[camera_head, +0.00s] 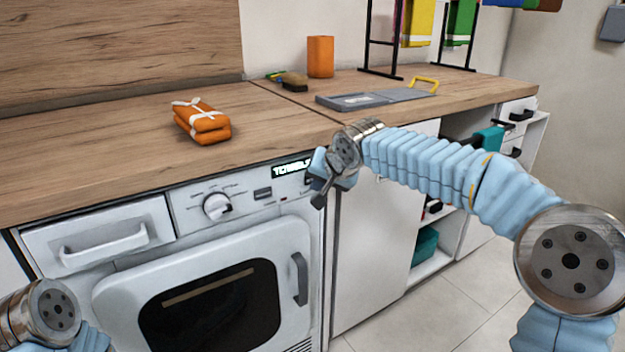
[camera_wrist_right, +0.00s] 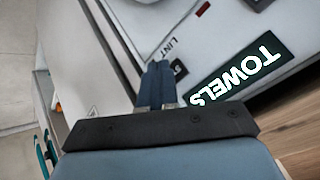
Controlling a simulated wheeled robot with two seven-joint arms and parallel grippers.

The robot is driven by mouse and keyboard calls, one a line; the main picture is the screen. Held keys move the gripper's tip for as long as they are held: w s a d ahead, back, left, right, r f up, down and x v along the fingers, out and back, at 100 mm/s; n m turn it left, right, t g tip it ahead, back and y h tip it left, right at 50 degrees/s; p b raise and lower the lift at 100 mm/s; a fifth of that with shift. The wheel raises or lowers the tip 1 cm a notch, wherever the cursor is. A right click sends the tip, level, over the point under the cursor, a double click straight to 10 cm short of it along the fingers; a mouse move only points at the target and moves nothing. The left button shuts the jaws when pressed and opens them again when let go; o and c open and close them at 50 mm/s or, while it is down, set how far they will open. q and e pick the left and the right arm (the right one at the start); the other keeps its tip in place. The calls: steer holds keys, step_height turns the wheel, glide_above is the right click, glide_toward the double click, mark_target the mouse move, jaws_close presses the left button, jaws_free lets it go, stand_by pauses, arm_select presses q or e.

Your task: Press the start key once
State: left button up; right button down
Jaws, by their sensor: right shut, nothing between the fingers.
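The white front-loading machine (camera_head: 250,222) stands under the worktop, with a control panel (camera_head: 190,200) along its top. My right gripper (camera_head: 318,200) is shut and empty at the panel's right end, where it hides part of the panel. I cannot make out a start key or any contact.
The panel has a round knob (camera_head: 216,205); below is the door with its handle (camera_head: 299,278). A drawer (camera_head: 100,235) is at left. Orange tied towels (camera_head: 202,122) lie on the worktop (camera_head: 90,160). A grey board (camera_head: 372,98) lies farther right. Floor (camera_head: 440,315) shows at lower right.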

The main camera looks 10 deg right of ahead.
steer(key=shift+w, duration=0.2)
steer(key=shift+s, duration=0.1)
stand_by(0.4)
steer(key=shift+s+d+b, duration=0.2)
steer(key=shift+s+b, duration=0.25)
steer(key=shift+s, duration=0.2)
steer(key=s+b, duration=0.1)
steer(key=s+d+b, duration=0.1)
steer(key=s, duration=0.2)
steer(key=shift+s+d+b, duration=0.35)
steer(key=shift+d+b, duration=0.05)
stand_by(0.3)
